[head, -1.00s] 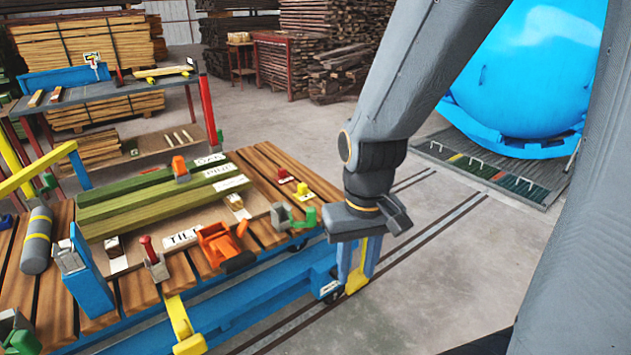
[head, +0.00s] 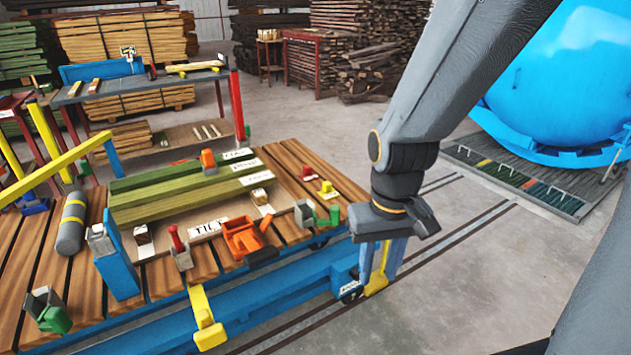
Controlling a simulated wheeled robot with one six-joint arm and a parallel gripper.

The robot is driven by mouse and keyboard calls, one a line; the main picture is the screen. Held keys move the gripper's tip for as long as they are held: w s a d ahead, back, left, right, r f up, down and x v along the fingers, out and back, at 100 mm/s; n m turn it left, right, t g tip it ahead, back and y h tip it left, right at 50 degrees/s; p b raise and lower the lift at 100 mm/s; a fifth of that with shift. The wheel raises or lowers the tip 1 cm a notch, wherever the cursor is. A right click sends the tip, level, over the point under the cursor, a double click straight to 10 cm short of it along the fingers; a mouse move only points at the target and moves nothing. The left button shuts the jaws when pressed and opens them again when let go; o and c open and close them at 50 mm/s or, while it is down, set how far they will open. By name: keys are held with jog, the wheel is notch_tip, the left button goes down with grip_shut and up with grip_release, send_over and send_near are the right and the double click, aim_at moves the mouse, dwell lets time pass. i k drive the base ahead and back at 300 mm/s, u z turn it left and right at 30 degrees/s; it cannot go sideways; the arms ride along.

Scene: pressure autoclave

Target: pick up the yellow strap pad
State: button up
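My gripper (head: 380,272) points down at the right end of the blue cart frame, with its two bluish fingers partly in view. A yellow piece (head: 376,284) shows low at the fingertips. The view is too small to tell whether the fingers grip it or only stand beside it. Another yellow, bent pad-like piece (head: 206,326) sits on the near side of the blue frame, to the left of my gripper and apart from it. Either could be the strap pad.
The slatted wooden cart deck (head: 305,160) carries green beams (head: 180,190), an orange clamp-like tool (head: 243,238), a grey cylinder (head: 70,232) and several small fittings. A blue upright (head: 119,262) stands at the left. Open floor (head: 470,270) lies right, with rails and a blue vessel (head: 560,80).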

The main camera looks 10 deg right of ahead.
aim_at(327, 192)
jog(key=z, duration=0.3)
jog(key=i, duration=1.3)
jog(key=z, duration=0.1)
